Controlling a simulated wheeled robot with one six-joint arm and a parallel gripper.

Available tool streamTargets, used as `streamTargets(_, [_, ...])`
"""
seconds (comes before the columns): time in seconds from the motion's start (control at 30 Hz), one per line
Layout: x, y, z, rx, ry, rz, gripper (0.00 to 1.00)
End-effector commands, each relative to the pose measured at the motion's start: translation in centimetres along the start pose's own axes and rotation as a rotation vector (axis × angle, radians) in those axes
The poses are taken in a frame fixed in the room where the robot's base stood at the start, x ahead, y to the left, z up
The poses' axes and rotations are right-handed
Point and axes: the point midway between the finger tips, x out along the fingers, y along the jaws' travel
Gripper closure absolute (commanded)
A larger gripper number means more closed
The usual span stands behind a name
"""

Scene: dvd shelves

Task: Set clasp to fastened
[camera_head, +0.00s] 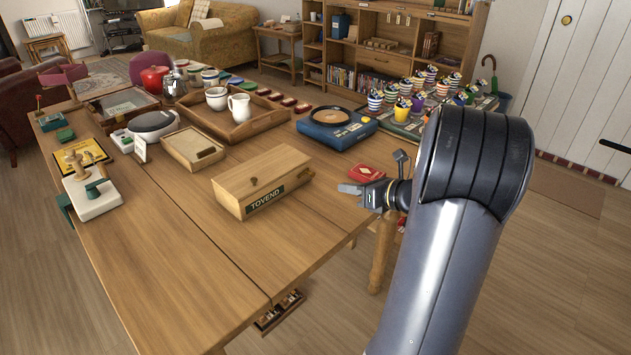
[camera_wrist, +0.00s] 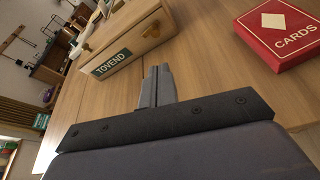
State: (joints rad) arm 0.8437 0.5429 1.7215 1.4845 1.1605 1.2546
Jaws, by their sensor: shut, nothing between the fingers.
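A wooden box (camera_head: 262,180) labelled TOVEND sits on the table, its lid down. It also shows in the wrist view (camera_wrist: 125,40).
A red CARDS box (camera_head: 366,173) lies just behind my gripper and shows at the right in the wrist view (camera_wrist: 280,32). The front table is clear.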

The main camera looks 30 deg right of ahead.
Motion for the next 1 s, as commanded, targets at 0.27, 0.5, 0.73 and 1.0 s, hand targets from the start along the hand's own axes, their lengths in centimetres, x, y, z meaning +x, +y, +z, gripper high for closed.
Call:
streamTargets(0.27, [1.4,0.0,-0.1,-0.001,0.001,0.003,1.0])
streamTargets(0.5, [5.8,0.1,-0.2,-0.001,0.001,0.004,1.0])
streamTargets(0.73, [9.1,0.0,-0.1,-0.001,0.0,0.002,1.0])
streamTargets(1.0, [10.1,0.0,0.0,0.0,0.0,-0.001,1.0])
